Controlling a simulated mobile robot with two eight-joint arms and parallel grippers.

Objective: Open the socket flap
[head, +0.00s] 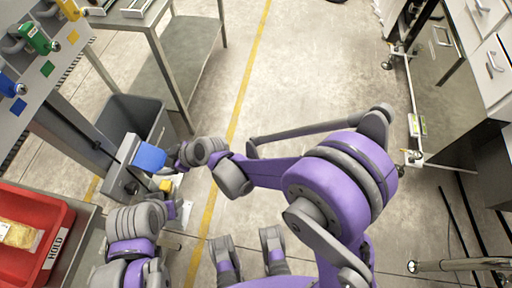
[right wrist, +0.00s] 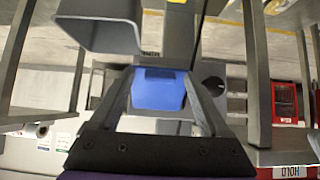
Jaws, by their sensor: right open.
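The blue socket flap (head: 149,157) sits on a grey post-mounted box (head: 122,165) at the left of the head view, and its face looks tilted. In the right wrist view the blue flap (right wrist: 158,92) lies between the finger ends. My right gripper (head: 174,160) is beside the flap on its right; its jaws (right wrist: 160,80) are open, with no clear grip on the flap. Whether a finger touches it, I cannot tell. My left gripper (head: 182,207) is below the flap, partly hidden by its own wrist; its jaws are unclear.
A grey bin (head: 135,115) stands just behind the box. A yellow part (head: 166,185) is below the flap. A red tray (head: 30,232) marked HOLD is at lower left. A steel table (head: 180,65) stands behind.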

